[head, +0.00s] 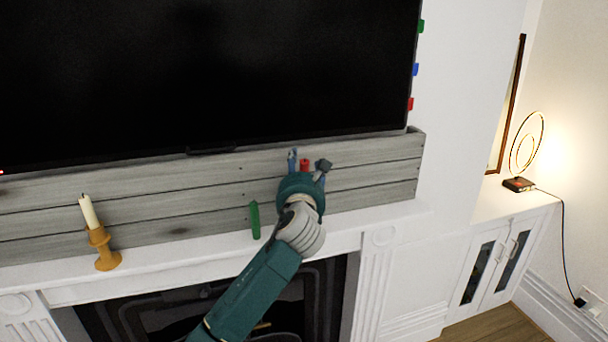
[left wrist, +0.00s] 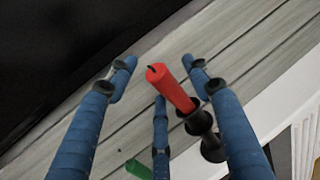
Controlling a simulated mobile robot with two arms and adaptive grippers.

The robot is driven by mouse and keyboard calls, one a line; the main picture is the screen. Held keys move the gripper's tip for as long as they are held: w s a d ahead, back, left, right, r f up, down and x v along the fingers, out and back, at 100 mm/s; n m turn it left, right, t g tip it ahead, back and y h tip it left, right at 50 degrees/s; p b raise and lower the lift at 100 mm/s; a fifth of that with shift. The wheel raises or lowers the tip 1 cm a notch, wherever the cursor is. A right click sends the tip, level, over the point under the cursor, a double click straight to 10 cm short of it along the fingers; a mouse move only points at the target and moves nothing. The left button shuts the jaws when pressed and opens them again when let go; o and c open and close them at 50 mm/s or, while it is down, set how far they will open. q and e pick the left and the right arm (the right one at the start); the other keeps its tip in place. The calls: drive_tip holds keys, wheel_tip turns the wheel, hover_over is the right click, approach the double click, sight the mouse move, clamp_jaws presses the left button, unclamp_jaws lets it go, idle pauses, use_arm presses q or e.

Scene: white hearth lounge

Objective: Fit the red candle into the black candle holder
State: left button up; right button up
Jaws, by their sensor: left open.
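The red candle (left wrist: 172,87) stands in line with the black candle holder (left wrist: 210,142) in the left wrist view. Its lower end meets the holder's top cup; how deep it sits cannot be told. My left gripper (left wrist: 160,72) is open, its blue fingers spread around the candle and apart from it. In the head view the red candle's top (head: 304,165) shows between the fingertips of my left gripper (head: 308,161), above the mantel. My gripper hides the holder there. My right gripper is not in view.
A green candle (head: 254,220) stands on the white mantel (head: 200,253), left of my gripper. Further left is an orange holder (head: 102,248) with a cream candle (head: 88,212). Grey planks (head: 380,178) and a black television (head: 220,70) are behind. The mantel's right end is clear.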

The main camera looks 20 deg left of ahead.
use_arm(q)
drive_tip(key=shift+s+r, duration=0.1)
clamp_jaws()
